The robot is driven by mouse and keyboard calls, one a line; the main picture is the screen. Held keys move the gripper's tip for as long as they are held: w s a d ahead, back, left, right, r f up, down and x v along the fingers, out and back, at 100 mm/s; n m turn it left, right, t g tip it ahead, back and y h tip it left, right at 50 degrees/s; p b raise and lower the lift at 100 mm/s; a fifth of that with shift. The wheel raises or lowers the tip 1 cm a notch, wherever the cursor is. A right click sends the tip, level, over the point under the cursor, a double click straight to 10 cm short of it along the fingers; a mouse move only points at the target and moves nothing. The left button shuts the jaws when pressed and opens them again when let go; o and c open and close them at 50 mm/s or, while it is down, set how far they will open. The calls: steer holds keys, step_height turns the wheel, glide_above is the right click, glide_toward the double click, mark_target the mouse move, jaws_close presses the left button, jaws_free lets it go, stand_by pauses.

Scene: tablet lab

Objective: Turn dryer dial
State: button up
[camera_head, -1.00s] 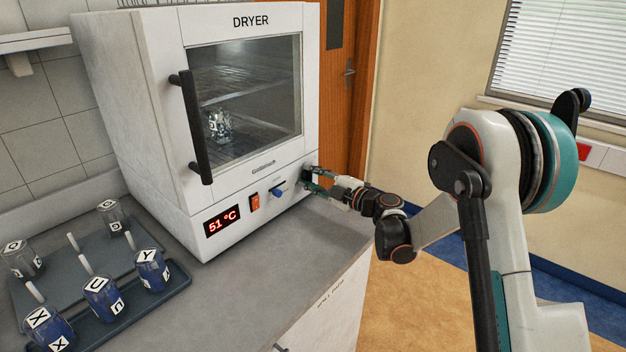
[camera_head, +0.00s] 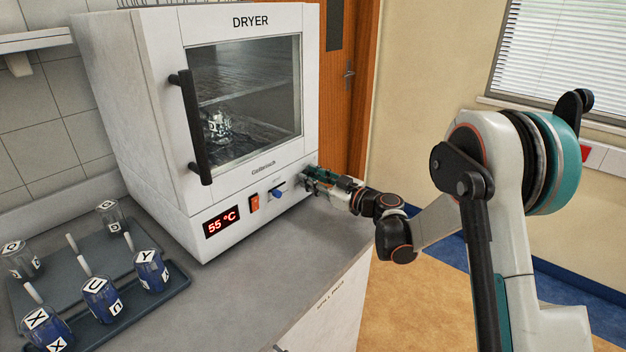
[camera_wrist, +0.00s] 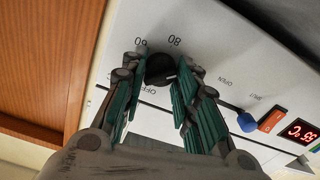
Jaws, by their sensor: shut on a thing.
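The white dryer (camera_head: 235,178) stands on the grey counter with its door closed. Its red display (camera_head: 222,226) reads 55 °C. In the wrist view the black dial (camera_wrist: 160,69) is on the dryer's front panel, with printed numbers and OFF around it. My gripper (camera_wrist: 158,84) has its green-lined fingers on both sides of the dial and is shut on it. In the head view my gripper (camera_head: 310,180) reaches the lower right corner of the dryer front and hides the dial.
A red switch (camera_head: 254,202) and a blue knob (camera_head: 277,194) sit left of the dial. A glass vessel (camera_head: 217,125) stands inside the dryer. A tray (camera_head: 182,280) with several labelled beakers is on the counter (camera_head: 270,262) at left. A wooden door (camera_head: 352,90) is behind.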

steer(key=shift+m, duration=1.1)
steer(key=o, duration=1.1)
steer(key=shift+d, duration=0.1)
steer(key=v, duration=1.2)
